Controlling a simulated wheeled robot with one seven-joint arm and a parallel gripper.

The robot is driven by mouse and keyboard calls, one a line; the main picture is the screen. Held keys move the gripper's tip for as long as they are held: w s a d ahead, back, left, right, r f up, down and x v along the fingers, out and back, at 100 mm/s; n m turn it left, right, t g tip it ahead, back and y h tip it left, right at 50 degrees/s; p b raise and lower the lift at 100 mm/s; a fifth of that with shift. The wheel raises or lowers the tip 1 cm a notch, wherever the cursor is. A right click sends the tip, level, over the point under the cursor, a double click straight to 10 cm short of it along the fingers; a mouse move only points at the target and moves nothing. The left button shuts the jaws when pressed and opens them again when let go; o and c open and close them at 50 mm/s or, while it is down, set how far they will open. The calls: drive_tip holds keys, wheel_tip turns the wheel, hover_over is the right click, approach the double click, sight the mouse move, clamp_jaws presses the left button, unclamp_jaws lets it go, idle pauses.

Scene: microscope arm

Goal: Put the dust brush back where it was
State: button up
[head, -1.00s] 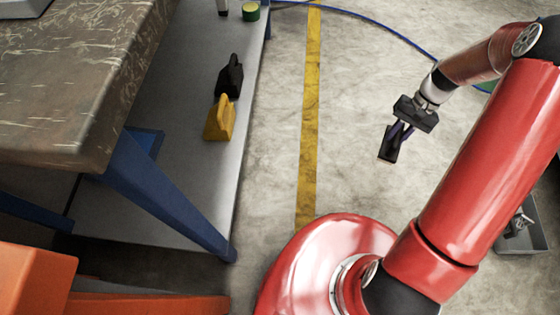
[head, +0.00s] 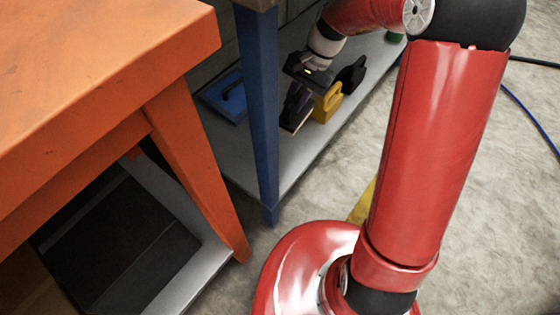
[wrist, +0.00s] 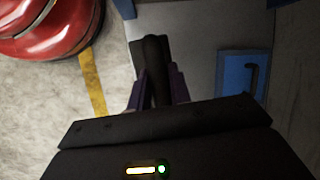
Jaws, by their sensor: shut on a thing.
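The dust brush is a dark block with an upright grip. In the head view the dust brush (head: 293,121) is over the grey lower shelf (head: 285,178) of the blue-legged bench, left of a yellow block (head: 328,104). My gripper (head: 298,96) points down and is shut on it. In the wrist view the dark grip of the brush (wrist: 153,58) lies between the two purple fingers of my gripper (wrist: 158,90). I cannot tell whether its underside touches the shelf.
A black block (head: 351,76) stands behind the yellow one. A blue flat tool with a dark handle (head: 224,100) lies to the left; it also shows in the wrist view (wrist: 238,75). A blue bench leg (head: 257,120) and an orange table (head: 90,90) stand nearer.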

drive_tip(key=shift+s+a+r+m, duration=0.2)
drive_tip(key=shift+a+r, duration=0.15)
drive_tip(key=shift+a, duration=0.15)
drive_tip(key=shift+s+a+r+m, duration=0.1)
drive_tip(key=shift+s+a+r, duration=0.05)
drive_tip(key=shift+a+r, duration=0.25)
drive_tip(key=shift+s+a, duration=0.15)
drive_tip(key=shift+a, duration=0.2)
wheel_tip(320, 180, down, 19)
drive_tip(key=b, duration=0.4)
drive_tip(key=shift+f+b, duration=0.15)
drive_tip(key=shift+b, duration=0.15)
drive_tip(key=shift+f, duration=0.1)
drive_tip(key=o, duration=0.9)
